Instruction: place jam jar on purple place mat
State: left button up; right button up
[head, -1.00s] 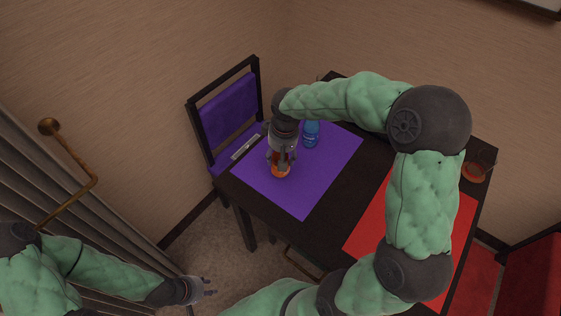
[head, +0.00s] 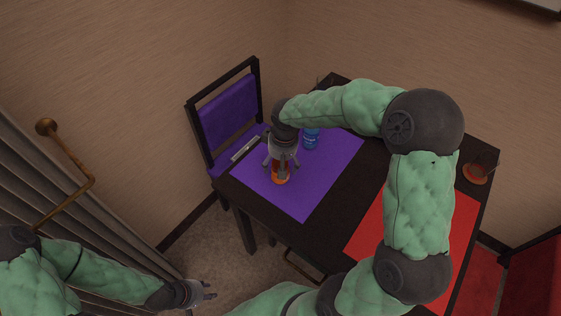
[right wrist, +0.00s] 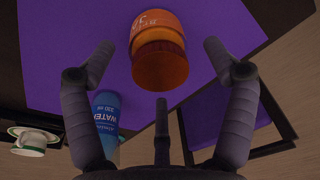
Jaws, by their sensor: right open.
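The jam jar (head: 280,177) is orange and stands on the purple place mat (head: 312,200). It also shows in the right wrist view (right wrist: 158,55), between and beyond the fingers. My right gripper (head: 281,165) is above and around the jar in the head view. Its fingers are spread, with visible gaps to the jar in the right wrist view (right wrist: 160,62). The gripper partly hides the jar in the head view. My left gripper (head: 208,290) is empty with its fingers apart, at the lower left, away from the table.
A blue water bottle or can (head: 311,139) stands on the purple mat beside my right gripper. A red mat (head: 372,222) lies nearer, partly behind my right arm. An orange item (head: 475,174) sits at the table's right edge. A purple chair (head: 228,108) stands at the far left side.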

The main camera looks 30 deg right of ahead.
notch_tip(320, 180, up, 12)
jog(key=s+p, duration=0.1)
jog(key=p, duration=0.3)
jog(key=shift+s, duration=0.2)
